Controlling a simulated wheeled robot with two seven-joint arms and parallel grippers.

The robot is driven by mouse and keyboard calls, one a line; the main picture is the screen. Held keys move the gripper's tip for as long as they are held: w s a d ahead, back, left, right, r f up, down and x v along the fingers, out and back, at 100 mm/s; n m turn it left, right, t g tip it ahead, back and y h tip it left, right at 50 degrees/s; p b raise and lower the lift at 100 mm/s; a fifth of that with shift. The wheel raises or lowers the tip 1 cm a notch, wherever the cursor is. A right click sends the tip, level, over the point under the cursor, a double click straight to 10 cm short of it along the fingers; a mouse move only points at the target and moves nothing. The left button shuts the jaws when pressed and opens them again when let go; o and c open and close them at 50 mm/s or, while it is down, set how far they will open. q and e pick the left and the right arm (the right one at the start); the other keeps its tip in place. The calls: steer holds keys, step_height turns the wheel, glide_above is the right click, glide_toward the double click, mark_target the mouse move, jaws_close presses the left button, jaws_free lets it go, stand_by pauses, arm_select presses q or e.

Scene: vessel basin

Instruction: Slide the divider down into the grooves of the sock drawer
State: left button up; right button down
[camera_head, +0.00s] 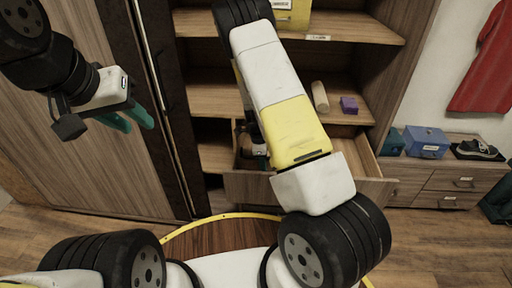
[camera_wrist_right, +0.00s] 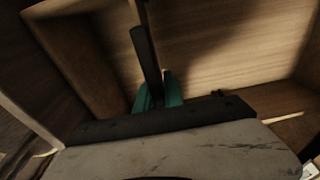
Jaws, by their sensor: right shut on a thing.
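The sock drawer (camera_head: 375,182) is pulled out of the wooden cabinet, its front panel and right side wall showing on either side of my right arm. The right wrist view looks into wooden drawer walls (camera_wrist_right: 75,75). There my right gripper (camera_wrist_right: 158,92) has its teal fingers shut on a dark, narrow upright piece, which I take as the divider (camera_wrist_right: 147,55), seen nearly edge-on. Its lower edge and the grooves cannot be made out. In the head view my right arm hides most of this gripper and the divider. My left gripper (camera_head: 127,120) hangs at the left, empty, teal fingers apart.
A blue box (camera_head: 426,142) and dark shoes (camera_head: 478,150) stand on the low cabinet at right. A tall wardrobe door (camera_head: 90,150) is behind my left gripper.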

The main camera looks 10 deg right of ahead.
steer(key=shift+f, duration=1.6)
steer(key=c, duration=1.4)
jaws_free()
steer(key=shift+o, duration=0.2)
steer(key=shift+r, duration=0.1)
steer(key=r, duration=0.5)
steer(key=a+r, duration=0.1)
steer(key=r, duration=0.1)
steer(key=shift+w+r, duration=0.1)
steer(key=shift+r, duration=0.2)
